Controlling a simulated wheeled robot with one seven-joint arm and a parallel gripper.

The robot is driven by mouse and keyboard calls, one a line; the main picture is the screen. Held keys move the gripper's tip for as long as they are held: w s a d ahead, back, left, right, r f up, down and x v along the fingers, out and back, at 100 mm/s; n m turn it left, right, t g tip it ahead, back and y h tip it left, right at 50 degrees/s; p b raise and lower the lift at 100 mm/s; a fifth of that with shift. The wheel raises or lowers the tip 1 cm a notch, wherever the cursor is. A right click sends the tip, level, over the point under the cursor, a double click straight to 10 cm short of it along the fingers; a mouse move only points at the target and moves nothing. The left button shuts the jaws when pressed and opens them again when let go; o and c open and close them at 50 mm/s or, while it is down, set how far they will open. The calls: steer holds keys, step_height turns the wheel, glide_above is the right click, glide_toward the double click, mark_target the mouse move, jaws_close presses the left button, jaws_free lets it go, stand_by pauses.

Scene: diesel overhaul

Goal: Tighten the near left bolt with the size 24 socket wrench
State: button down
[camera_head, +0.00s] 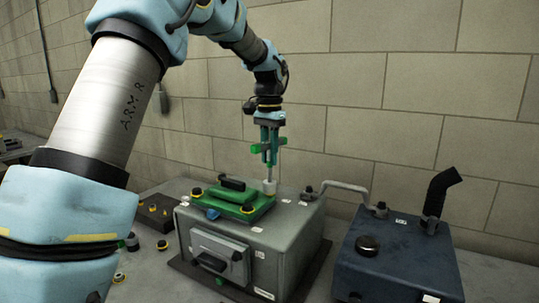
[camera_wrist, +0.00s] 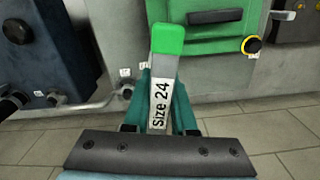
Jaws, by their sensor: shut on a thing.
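My gripper (camera_head: 269,156) is shut on the size 24 socket wrench (camera_wrist: 160,107), which has a green end and a "Size 24" label. In the head view, the wrench's pale socket end (camera_head: 269,187) points down at the right corner of the green cover (camera_head: 232,204). I cannot tell whether it touches a bolt there. One black bolt with a yellow ring (camera_head: 197,192) sits at the cover's left corner, another (camera_head: 247,208) at its front corner. The wrist view shows one yellow-ringed bolt (camera_wrist: 252,45) to the right of the wrench.
The green cover lies on a grey engine block (camera_head: 285,226). A bent pipe (camera_head: 345,187) links the block to a dark blue unit (camera_head: 385,262) at right. A dark tray (camera_head: 155,212) with small parts stands at left. A brick wall stands behind.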

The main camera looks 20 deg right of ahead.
steer(key=shift+m, duration=0.5)
steer(key=shift+r, duration=0.1)
